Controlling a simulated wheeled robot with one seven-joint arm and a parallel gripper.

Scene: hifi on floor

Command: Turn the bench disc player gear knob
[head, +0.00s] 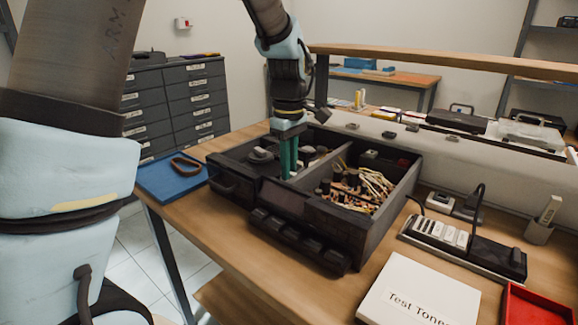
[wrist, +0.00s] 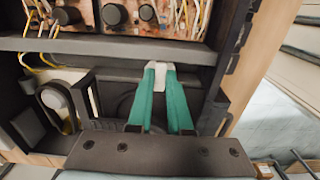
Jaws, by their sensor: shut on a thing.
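The bench disc player (head: 336,222) is an open dark case on the wooden bench, split by a divider into two compartments. My gripper (head: 288,174) points down into its left compartment, close to the divider. In the wrist view, my gripper's green fingers (wrist: 160,80) converge on a small pale piece (wrist: 158,67) beside the divider wall. They are shut on it, and it appears to be the gear knob. The fingers hide most of it, and its turn angle cannot be read. Dark curved parts lie below the fingers.
The right compartment holds a tangle of wires (head: 360,188) and copper-coloured parts. A white "Test Tone" box (head: 418,296), a red tray (head: 538,306) and a strip device (head: 462,246) stand to the right. A blue tray (head: 172,178) lies at the left.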

